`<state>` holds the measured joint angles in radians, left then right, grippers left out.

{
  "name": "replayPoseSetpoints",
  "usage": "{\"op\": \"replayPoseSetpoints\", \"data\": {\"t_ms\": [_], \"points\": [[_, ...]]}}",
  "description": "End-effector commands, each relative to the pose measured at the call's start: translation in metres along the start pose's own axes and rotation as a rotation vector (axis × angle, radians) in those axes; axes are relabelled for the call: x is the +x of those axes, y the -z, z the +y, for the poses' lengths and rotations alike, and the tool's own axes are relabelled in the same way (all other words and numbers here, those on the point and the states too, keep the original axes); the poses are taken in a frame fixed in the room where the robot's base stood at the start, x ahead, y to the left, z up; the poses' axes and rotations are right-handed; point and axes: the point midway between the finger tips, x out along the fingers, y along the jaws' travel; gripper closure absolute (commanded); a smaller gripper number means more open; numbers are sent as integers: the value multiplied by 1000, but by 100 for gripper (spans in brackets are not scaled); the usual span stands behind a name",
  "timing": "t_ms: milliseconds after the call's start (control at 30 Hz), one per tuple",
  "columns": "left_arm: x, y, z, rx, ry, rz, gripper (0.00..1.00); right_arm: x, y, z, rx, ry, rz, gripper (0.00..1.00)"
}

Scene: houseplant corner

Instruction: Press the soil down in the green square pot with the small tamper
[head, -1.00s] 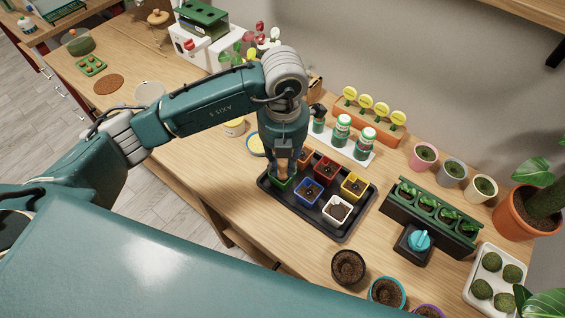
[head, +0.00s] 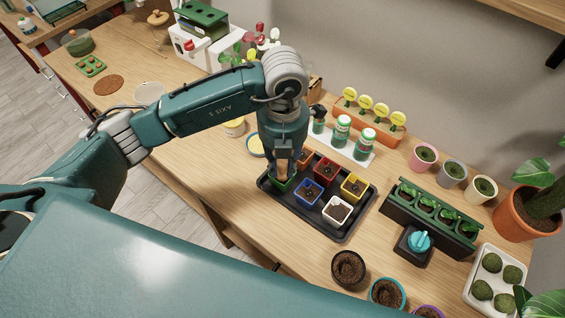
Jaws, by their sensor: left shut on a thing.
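The green square pot (head: 282,187) stands at the left corner of a black tray (head: 318,231), partly hidden by my left gripper. My left gripper (head: 283,165) points down over this pot and is shut on the small tamper (head: 281,173), whose light wooden part shows between the fingers. The tamper's lower end is at or inside the pot. I cannot tell whether it touches the soil, which is mostly hidden. My right gripper is not in view.
The tray also holds a blue pot (head: 308,191), a red pot (head: 326,170), a yellow pot (head: 353,187) and a white pot (head: 337,210) close by. A white rack of bottles (head: 343,131) stands behind. Bare table lies left of the tray.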

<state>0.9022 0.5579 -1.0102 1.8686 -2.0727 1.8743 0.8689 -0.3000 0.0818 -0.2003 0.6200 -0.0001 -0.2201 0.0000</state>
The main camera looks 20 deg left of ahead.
Motion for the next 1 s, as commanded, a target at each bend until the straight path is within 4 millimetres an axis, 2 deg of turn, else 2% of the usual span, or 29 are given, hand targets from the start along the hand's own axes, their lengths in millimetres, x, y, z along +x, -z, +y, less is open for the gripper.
{"op": "replayPoseSetpoints", "data": {"t_ms": [100,700,1000], "points": [[-13,-1,0,0,0,-5,99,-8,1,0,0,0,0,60],[-62,-1,1,-1,0,-6,99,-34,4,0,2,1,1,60],[-67,-1,1,-1,0,-5,99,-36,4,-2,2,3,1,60]]}}
